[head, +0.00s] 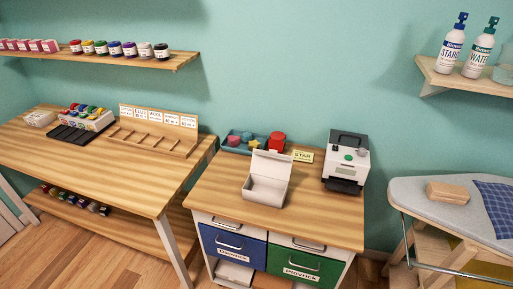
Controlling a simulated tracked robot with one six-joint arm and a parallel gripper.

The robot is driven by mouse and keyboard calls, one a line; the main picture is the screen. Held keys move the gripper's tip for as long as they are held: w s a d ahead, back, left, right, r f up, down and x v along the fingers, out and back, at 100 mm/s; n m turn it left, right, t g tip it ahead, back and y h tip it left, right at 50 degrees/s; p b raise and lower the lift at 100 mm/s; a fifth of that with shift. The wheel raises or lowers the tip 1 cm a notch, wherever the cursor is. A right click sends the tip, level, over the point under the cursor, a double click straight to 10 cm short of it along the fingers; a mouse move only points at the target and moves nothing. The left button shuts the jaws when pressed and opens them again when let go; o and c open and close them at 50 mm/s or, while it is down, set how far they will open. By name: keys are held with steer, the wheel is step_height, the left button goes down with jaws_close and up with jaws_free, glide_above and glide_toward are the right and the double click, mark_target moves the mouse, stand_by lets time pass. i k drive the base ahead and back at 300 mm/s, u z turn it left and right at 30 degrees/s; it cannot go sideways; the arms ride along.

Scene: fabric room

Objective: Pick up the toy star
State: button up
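A small yellow piece (254,144), likely the toy star, lies in a teal tray (231,150) at the back of the middle cabinet; it is too small to make out its outline. Blue and red pieces lie beside it in the tray. A card reading "STAR" (302,156) stands to the right of the tray. An open white box (266,188) stands in front of the tray, and its raised lid comes close to the tray's front edge. My gripper is not in view.
A white label machine (346,163) stands at the cabinet's right. The cabinet top (320,215) is clear at the front right. A wooden table (110,180) is at left, an ironing board (430,190) at right.

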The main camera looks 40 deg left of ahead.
mark_target(254, 143)
steer(key=u, duration=0.05)
steer(key=i, duration=0.5)
steer(key=u, duration=3.4)
steer(key=i, duration=0.45)
steer(key=z, duration=0.1)
